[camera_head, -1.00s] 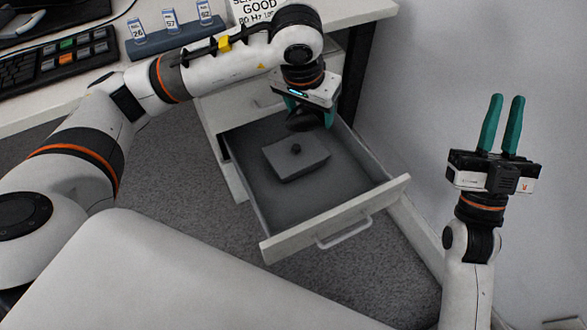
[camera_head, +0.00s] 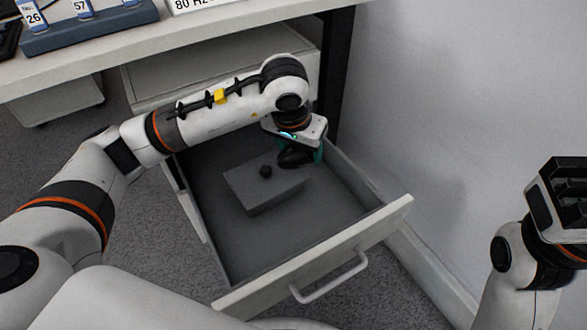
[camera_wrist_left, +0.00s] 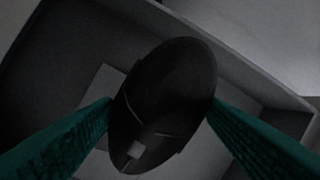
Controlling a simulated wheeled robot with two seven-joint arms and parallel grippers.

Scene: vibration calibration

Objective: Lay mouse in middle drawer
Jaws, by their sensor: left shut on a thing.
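The black mouse (camera_head: 291,160) is held in my left gripper (camera_head: 297,155), low inside the open drawer (camera_head: 335,262) near its back right. The wrist view shows the dark oval mouse (camera_wrist_left: 165,95) between the two green fingers, which touch its sides. I cannot tell whether the mouse touches the drawer floor. My right gripper (camera_head: 568,190) is at the right edge of the head view; its fingers do not show clearly.
A grey block (camera_head: 258,192) with a small dark knob (camera_head: 265,171) lies in the drawer, left of the mouse. The drawer's front and right floor are bare. A closed drawer (camera_head: 215,75) sits above. The desk (camera_head: 165,45) and wall bound the space.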

